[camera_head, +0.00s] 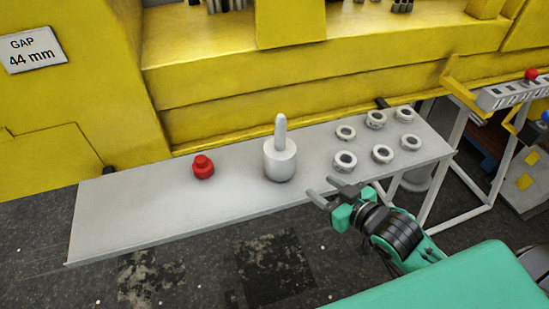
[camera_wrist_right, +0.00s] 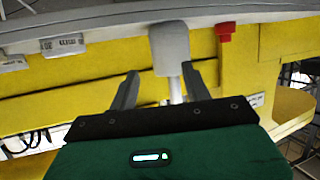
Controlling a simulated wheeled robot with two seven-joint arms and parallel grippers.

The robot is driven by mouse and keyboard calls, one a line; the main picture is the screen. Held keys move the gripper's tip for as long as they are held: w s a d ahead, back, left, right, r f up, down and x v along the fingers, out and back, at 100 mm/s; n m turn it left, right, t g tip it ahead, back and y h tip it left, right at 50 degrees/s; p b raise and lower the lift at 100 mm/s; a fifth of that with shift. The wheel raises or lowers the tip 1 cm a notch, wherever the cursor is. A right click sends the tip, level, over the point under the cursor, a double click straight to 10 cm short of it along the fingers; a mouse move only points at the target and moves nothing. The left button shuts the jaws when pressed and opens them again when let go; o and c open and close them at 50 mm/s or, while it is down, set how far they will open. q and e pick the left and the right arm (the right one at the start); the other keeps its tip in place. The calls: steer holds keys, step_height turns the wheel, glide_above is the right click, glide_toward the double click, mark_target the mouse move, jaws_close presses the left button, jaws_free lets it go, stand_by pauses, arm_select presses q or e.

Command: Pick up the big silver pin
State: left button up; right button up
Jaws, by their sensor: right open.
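The big silver pin (camera_head: 280,160) stands upright on the grey table, with a wide round base and a thin rounded shaft on top. My right gripper (camera_head: 319,187) is at the table's front edge, to the right of the pin and nearer to me. Its fingers are apart and empty, pointing toward the pin. In the right wrist view, the picture is upside down. The pin (camera_wrist_right: 170,48) shows ahead of the open fingers (camera_wrist_right: 160,72), its shaft partly hidden by the gripper. My left gripper is not in view.
A red knobbed part (camera_head: 203,168) stands left of the pin on the table (camera_head: 130,215). Several silver rings (camera_head: 382,154) lie on the right side. A yellow machine wall (camera_head: 220,100) rises behind the table. The table's left part is clear.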

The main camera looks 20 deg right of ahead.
mark_target(285, 133)
step_height(285, 133, up, 7)
steer(key=w+n+t+y, duration=0.2)
steer(key=y, duration=0.2)
steer(key=p+x, duration=0.1)
steer(key=x, duration=0.1)
steer(key=r+p+x, duration=0.1)
steer(key=x, duration=0.2)
steer(key=p+x, duration=0.1)
steer(key=x, duration=0.1)
steer(key=shift+w+a+r, duration=0.15)
steer(key=shift+w+a, duration=0.05)
steer(key=shift+a, duration=0.15)
steer(key=shift+w+a, duration=0.2)
steer(key=shift+w, duration=0.25)
steer(key=shift+w+a+p, duration=0.25)
steer(key=shift+w+p, duration=0.2)
steer(key=shift+p, duration=0.2)
steer(key=p+x, duration=0.2)
steer(key=x, duration=0.1)
steer(key=shift+w+d, duration=0.1)
steer(key=shift+w, duration=0.1)
steer(key=shift+w+a, duration=0.25)
steer(key=shift+w, duration=0.15)
jaws_close()
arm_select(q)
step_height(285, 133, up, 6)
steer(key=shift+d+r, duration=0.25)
